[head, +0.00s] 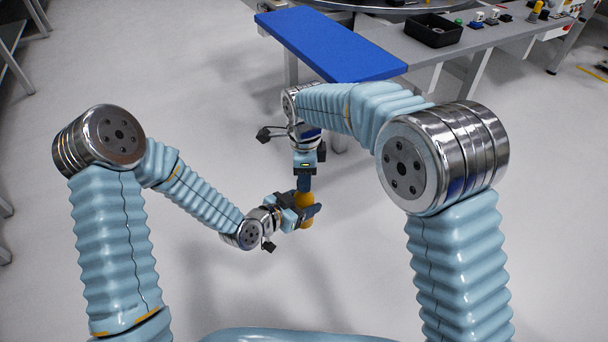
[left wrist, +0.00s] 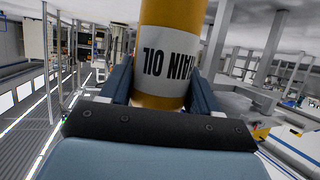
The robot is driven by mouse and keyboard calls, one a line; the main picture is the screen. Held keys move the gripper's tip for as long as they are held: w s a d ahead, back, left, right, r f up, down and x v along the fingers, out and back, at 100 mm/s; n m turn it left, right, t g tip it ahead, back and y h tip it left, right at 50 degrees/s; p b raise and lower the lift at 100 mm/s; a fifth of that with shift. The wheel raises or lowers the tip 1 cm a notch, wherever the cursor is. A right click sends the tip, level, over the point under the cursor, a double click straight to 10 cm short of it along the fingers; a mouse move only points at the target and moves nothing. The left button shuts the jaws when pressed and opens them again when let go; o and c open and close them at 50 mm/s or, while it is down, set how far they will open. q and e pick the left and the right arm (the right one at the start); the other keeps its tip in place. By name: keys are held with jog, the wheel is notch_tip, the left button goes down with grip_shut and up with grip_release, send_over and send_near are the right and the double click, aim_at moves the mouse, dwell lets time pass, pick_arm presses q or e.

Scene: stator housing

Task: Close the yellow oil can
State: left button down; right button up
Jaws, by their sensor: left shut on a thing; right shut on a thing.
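The yellow oil can (head: 307,222) is held in the air between my two grippers, in front of my body. In the left wrist view the can (left wrist: 170,52) shows orange-yellow with a white label with dark letters. My left gripper (head: 301,216) is shut around the can's body, its fingers on both sides. My right gripper (head: 304,186) comes down from above and is shut at the can's top end. The cap is hidden by the right gripper's fingers, so I cannot tell whether it is seated.
A table with a blue mat (head: 325,42) stands at the back. A black bin (head: 433,30) and several small parts lie to its right on the grey bench. The floor below the grippers is clear.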

jog(key=m, duration=0.7)
jog(key=shift+a, duration=0.1)
jog(key=m, duration=0.3)
jog(key=shift+s+m, duration=0.1)
jog(key=shift+m, duration=0.3)
jog(key=m, duration=0.3)
jog(key=shift+f, duration=0.25)
jog(key=shift+s+f+m, duration=0.15)
jog(key=shift+f+m, duration=0.1)
jog(key=shift+m, duration=0.75)
jog(key=shift+d+m, duration=0.2)
jog(key=shift+m, duration=0.3)
jog(key=shift+a+r+m, duration=0.15)
jog(key=shift+r+m, duration=0.25)
jog(key=shift+m, duration=0.1)
jog(key=o, duration=1)
